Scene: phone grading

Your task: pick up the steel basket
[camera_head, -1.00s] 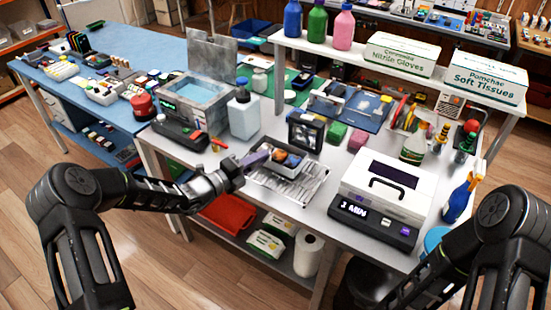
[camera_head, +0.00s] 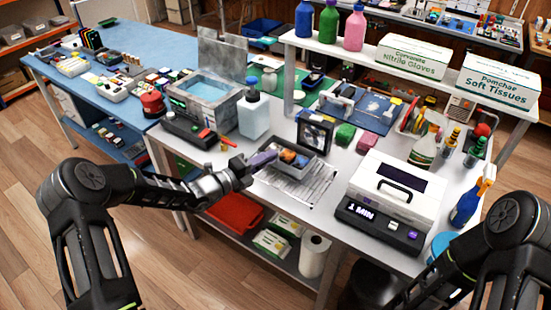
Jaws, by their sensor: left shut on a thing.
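The steel basket (camera_head: 279,173) is a small grey open-topped box with orange, brown and bluish items inside. It is at the middle of the bench, over the back part of a ribbed metal tray (camera_head: 318,188). My left gripper (camera_head: 263,159) reaches in from the left and is shut on the basket's left side. Whether the basket rests on the tray or hangs just above it I cannot tell. My right arm shows at the lower right, but its gripper is out of view.
A framed black fan-like device (camera_head: 315,131) stands right behind the basket. A white bottle (camera_head: 254,119) and a water-filled tank (camera_head: 203,97) are at the back left. A white-lidded machine (camera_head: 395,193) reading "1 MIN" stands to the right.

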